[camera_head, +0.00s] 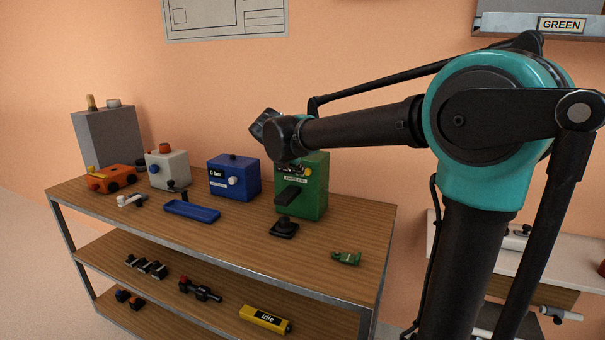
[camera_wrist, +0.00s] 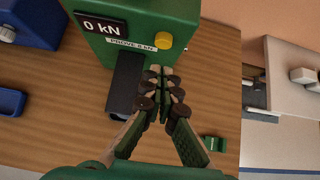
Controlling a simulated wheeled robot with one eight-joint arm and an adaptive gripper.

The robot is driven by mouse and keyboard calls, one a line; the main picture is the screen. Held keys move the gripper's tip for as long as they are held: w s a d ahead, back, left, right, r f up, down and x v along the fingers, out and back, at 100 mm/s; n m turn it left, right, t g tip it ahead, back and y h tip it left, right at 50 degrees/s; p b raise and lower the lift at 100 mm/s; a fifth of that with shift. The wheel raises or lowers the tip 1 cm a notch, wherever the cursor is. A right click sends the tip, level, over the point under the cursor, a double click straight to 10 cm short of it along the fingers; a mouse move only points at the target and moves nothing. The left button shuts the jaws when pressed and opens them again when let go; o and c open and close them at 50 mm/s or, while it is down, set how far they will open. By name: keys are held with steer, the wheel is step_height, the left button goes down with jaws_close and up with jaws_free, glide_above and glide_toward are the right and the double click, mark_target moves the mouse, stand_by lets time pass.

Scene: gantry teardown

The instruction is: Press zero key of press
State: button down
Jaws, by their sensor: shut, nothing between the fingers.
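The green press (camera_head: 316,195) stands at the right part of the wooden bench top. In the wrist view the press (camera_wrist: 150,20) fills the top, with a dark display (camera_wrist: 101,27) reading "0 kN" and a label (camera_wrist: 131,45) that seems to read "PROVE 6 kN". A round yellow key (camera_wrist: 164,41) sits on its face, right of the display. My gripper (camera_wrist: 161,70) is shut and empty, its fingertips just below the yellow key in the picture. A gap shows between them, but its depth is unclear. In the head view my arm partly covers the press face.
A black arm (camera_head: 289,196) juts from the press above a black block (camera_head: 284,228). A blue box (camera_head: 234,178) reading "0 bar" stands left, with a blue tray (camera_head: 192,211) before it. A green part (camera_head: 346,258) lies near the right edge. The front right top is mostly clear.

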steer(key=v, duration=0.7)
steer(key=shift+s+r, duration=0.15)
steer(key=shift+s, duration=0.15)
steer(key=shift+a, duration=0.1)
